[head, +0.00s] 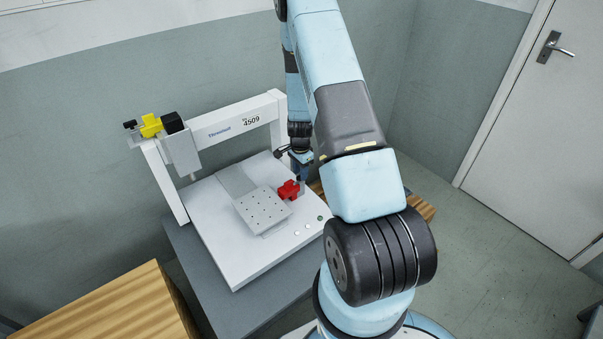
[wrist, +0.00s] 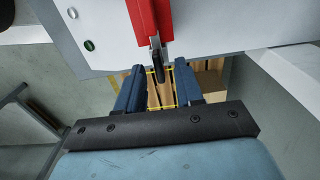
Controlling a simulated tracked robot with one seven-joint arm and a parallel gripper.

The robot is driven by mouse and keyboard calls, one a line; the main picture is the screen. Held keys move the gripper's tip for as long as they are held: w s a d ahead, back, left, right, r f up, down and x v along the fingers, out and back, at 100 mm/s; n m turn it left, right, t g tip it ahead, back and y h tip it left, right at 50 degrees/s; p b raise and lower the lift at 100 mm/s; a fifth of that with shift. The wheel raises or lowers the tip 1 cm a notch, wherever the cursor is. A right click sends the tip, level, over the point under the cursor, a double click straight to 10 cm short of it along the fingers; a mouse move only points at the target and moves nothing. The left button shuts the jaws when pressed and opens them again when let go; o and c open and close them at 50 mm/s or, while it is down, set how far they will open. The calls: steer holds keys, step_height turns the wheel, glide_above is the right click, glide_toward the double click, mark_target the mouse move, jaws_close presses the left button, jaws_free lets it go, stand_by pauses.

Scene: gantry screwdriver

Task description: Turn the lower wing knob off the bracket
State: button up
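A red block-like part (head: 288,190) sits on the white base of the gantry machine, at the right of its perforated plate. In the wrist view the red part (wrist: 151,22) is close above, with a thin black piece (wrist: 157,62), possibly the wing knob, sticking out towards me. My gripper (wrist: 158,76) is open; its two blue fingers stand either side of the black piece's end in the picture. I cannot tell whether they touch it. In the head view my gripper (head: 300,176) is just behind and right of the red part, partly hidden by my arm.
The white gantry frame (head: 228,125) stands over the base, with a yellow part (head: 151,126) and a black block (head: 172,122) at its top left. The perforated plate (head: 262,211) and several small buttons lie near the red part. A wooden surface (head: 110,305) is at front left.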

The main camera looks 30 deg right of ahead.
steer(key=shift+f, duration=0.55)
steer(key=shift+c, duration=0.4)
jaws_close()
steer(key=shift+d, duration=0.1)
steer(key=shift+w, duration=0.1)
